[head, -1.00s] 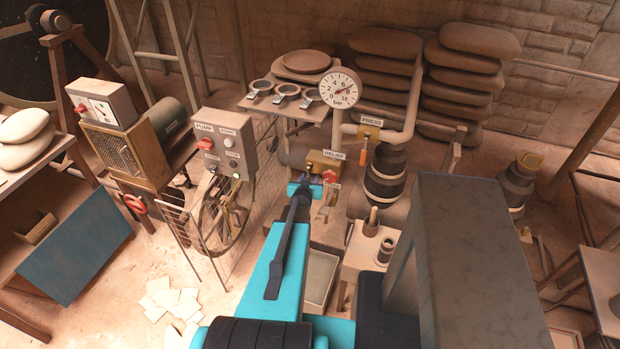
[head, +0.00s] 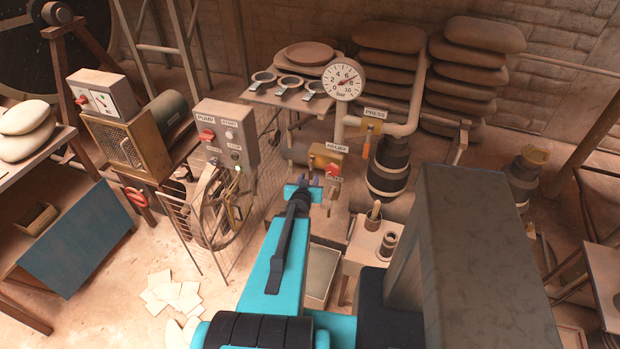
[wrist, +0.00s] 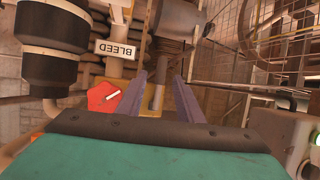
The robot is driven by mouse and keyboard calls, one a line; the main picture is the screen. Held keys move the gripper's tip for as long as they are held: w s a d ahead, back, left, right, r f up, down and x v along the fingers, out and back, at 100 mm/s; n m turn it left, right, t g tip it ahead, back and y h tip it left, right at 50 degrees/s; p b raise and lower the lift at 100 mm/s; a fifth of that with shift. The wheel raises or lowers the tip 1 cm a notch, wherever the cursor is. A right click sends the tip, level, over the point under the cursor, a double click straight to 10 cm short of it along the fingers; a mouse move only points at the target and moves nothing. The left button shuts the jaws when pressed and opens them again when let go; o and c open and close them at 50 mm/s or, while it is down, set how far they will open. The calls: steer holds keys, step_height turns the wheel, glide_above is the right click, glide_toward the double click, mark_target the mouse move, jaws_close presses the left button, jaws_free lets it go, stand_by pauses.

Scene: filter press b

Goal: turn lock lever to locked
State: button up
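My gripper (head: 302,190) is in the middle of the head view, just left of and below the red knob (head: 333,170) under the RELIEF label. In the wrist view its two purple fingers (wrist: 160,80) stand apart with nothing clamped between them. A grey bar (wrist: 157,97) shows in the gap between the fingers, below a dark round shaft (wrist: 178,22); I cannot tell for sure whether it is the lock lever, or whether a finger touches it. A red knob (wrist: 103,97) sits left of the fingers, below the BLEED label (wrist: 117,49). No label naming the lock is readable.
The PUMP control box (head: 226,143) and a wire fence stand left of my gripper. The pressure gauge (head: 343,82) and PRESS pipe (head: 400,128) are behind it. A small table with jars (head: 372,217) stands to the right. Papers (head: 172,292) lie on the floor.

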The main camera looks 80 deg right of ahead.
steer(key=p+v, duration=0.2)
steer(key=v, duration=0.2)
stand_by(0.8)
